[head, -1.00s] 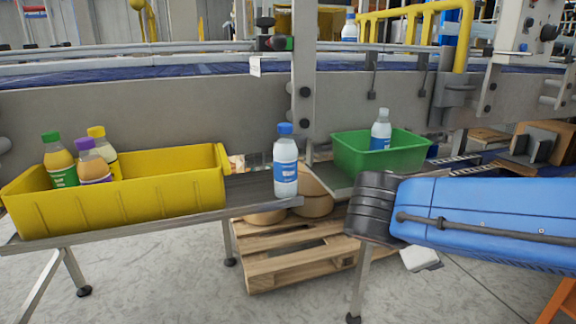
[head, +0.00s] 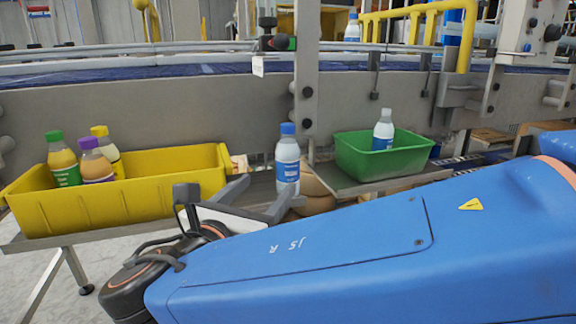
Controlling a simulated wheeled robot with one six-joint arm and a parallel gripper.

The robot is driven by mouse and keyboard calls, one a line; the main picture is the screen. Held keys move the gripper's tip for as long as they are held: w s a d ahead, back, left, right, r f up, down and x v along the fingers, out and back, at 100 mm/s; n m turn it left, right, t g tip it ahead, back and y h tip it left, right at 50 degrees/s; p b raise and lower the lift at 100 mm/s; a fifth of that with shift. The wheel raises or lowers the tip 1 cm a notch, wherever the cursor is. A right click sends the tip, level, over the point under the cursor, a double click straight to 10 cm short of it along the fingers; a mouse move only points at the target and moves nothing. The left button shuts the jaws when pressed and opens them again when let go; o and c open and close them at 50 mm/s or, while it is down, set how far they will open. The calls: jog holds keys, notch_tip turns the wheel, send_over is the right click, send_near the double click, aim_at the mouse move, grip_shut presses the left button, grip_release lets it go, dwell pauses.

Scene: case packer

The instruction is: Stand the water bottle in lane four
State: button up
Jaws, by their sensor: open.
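A clear water bottle (head: 287,166) with a blue cap and blue label stands upright on the grey bench, right of the yellow bin. My gripper (head: 264,192) is low in front of the bench, reaching in from the right, with its two grey fingers apart and nothing seen held. The fingertips are close to the bottle's lower part; I cannot tell whether they touch it. The bottle's base is partly hidden by a finger. Another bottle (head: 351,30) with a blue cap stands on the conveyor at the back. I cannot make out a numbered lane.
The yellow bin (head: 150,202) at left holds several bottles with green, purple and yellow caps. A green bin (head: 358,160) at right holds a white-capped bottle (head: 383,132). A grey machine wall and post (head: 305,90) stand behind the bench. My blue arm covers the lower right.

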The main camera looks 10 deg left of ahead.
aim_at(293, 155)
jog(key=w, duration=0.5)
jog(key=w+d, duration=0.1)
jog(key=w, duration=0.5)
jog(key=w+d, duration=0.1)
jog(key=w, duration=0.5)
jog(key=shift+r, duration=0.1)
jog(key=c, duration=1.5)
